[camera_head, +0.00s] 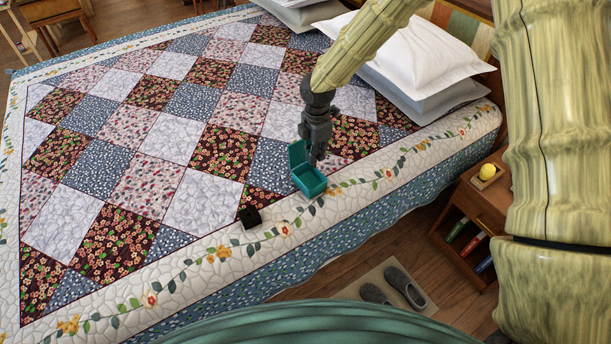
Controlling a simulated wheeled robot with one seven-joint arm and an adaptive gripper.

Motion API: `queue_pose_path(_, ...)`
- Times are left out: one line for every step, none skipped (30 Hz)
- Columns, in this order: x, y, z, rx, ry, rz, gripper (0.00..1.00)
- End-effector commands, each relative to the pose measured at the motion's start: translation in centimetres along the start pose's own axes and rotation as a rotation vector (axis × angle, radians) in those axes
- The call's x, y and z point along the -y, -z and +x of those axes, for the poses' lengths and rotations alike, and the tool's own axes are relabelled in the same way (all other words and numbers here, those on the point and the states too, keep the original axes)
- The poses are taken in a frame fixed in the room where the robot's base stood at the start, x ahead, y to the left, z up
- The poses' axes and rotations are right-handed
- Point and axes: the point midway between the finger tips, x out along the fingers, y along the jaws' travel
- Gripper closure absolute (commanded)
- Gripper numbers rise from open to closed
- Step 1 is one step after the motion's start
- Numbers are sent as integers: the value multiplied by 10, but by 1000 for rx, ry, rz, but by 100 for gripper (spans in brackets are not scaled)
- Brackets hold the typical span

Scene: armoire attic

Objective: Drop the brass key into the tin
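A teal tin (311,184) with its lid raised sits on the quilt-covered bed, near the edge closest to me. My gripper (314,162) points down at the tin's back right side, beside the raised lid. Its fingertips are small and dark here, and I cannot tell whether they are open or shut, or whether they touch the tin. I do not see the brass key; the tin's inside is mostly hidden.
A small black box (250,217) lies on the quilt (190,185) left of the tin. White pillows (425,55) are at the back right. A wooden nightstand (478,205) with a yellow object (487,171) stands at right. Grey slippers (405,287) lie on the floor.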

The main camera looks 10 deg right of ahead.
Motion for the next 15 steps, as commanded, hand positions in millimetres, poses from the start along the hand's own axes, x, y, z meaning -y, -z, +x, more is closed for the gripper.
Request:
queue_pose_path(0,0,9,0,0,1,100)
queue_pose_path(0,0,12,-1,0,1,100)
queue_pose_path(0,0,14,-1,0,1,100)
queue_pose_path(0,0,16,-1,0,2,100)
queue_pose_path(0,0,17,-1,0,2,100)
queue_pose_path(0,0,18,-1,0,2,100)
queue_pose_path(0,0,18,0,0,2,100)
queue_pose_path(0,0,18,0,0,2,100)
queue_pose_path(0,0,19,0,0,2,100)
queue_pose_path(0,0,18,0,0,2,100)
queue_pose_path(0,0,18,0,0,2,100)
queue_pose_path(0,0,18,0,0,2,100)
queue_pose_path(0,0,18,0,0,2,100)
queue_pose_path(0,0,18,0,0,2,100)
queue_pose_path(0,0,18,0,0,2,100)
